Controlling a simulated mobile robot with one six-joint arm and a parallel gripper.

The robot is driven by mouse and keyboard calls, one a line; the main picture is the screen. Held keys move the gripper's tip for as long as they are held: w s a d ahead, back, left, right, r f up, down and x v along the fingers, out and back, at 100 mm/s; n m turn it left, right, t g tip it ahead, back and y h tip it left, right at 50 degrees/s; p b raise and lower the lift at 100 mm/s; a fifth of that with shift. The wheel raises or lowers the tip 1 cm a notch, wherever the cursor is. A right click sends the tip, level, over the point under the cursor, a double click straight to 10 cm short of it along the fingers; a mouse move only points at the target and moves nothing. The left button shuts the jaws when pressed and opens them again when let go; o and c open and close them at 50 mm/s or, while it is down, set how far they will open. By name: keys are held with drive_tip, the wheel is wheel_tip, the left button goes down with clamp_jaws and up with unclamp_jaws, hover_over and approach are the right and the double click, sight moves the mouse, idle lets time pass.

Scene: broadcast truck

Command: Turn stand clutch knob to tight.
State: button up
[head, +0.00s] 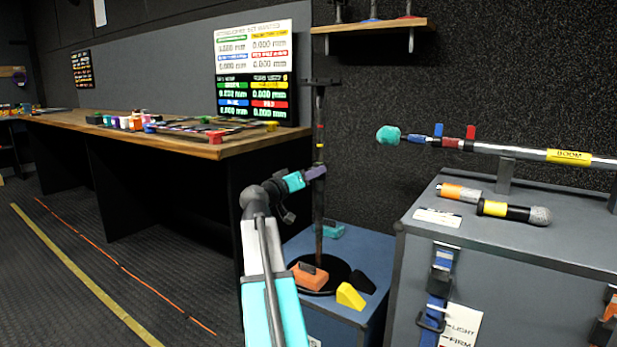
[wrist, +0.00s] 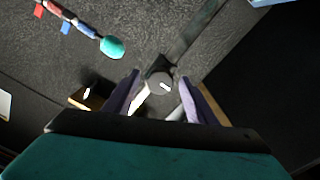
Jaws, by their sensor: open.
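The stand (head: 319,210) is a thin dark upright pole on a round black base, on a low blue-grey case. In the wrist view, the clutch knob (wrist: 161,84) is a round grey knob with a short white mark, at the end of a dark arm or bracket. The mark lies slightly slanted. My gripper (head: 316,172) is at the pole at mid-height in the head view and hides the knob there. In the wrist view, its purple fingers are open, one on each side of the knob. I cannot tell whether they touch it.
A boom pole (head: 530,153) with a teal tip (head: 388,135) lies across a grey case (head: 480,230) at right, beside two microphones. An orange block (head: 308,277) and a yellow wedge (head: 350,296) sit near the stand base. A long workbench (head: 225,149) stands at left.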

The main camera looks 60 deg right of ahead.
drive_tip(key=shift+a, duration=0.1)
drive_tip(key=a+p, duration=0.4)
drive_tip(key=a, duration=0.9)
drive_tip(key=shift+a, duration=0.3)
drive_tip(key=shift+w, duration=0.1)
